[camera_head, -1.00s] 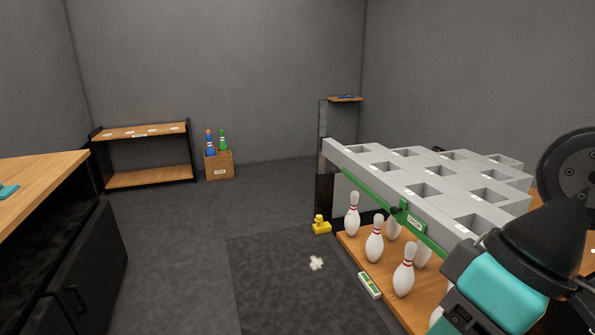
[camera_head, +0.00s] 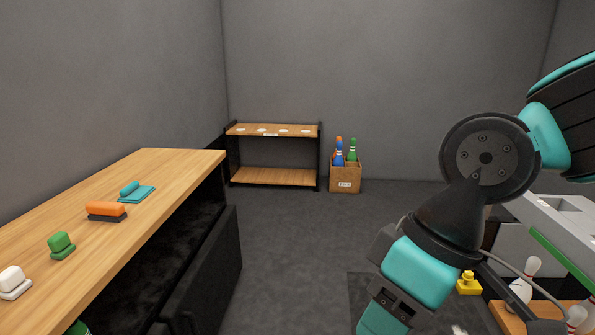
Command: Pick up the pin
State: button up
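White pins with red neck bands stand on a wooden deck at the lower right; the nearest clear one is a white pin (camera_head: 524,281), partly hidden by my arm. Coloured pins, orange, blue (camera_head: 338,158) and green (camera_head: 352,151), stand in a wooden crate (camera_head: 345,180) by the back wall. Which pin is meant, I cannot tell. My arm crosses the right side of the view. My gripper's fingertips are not seen; the arm runs out of the bottom edge.
A wooden counter (camera_head: 150,180) on the left bears several coloured blocks, among them an orange one (camera_head: 106,209) and a teal one (camera_head: 135,192). A low two-tier shelf (camera_head: 275,178) stands at the back. A grey rack (camera_head: 565,215) and a yellow object (camera_head: 468,284) are at right. The middle floor is clear.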

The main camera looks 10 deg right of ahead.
aim_at(522, 289)
jog(key=z, duration=0.1)
jog(key=i, duration=1.4)
jog(key=z, duration=1.25)
jog(key=i, duration=0.85)
jog(key=z, duration=1.15)
jog(key=i, duration=0.3)
jog(key=z, duration=0.15)
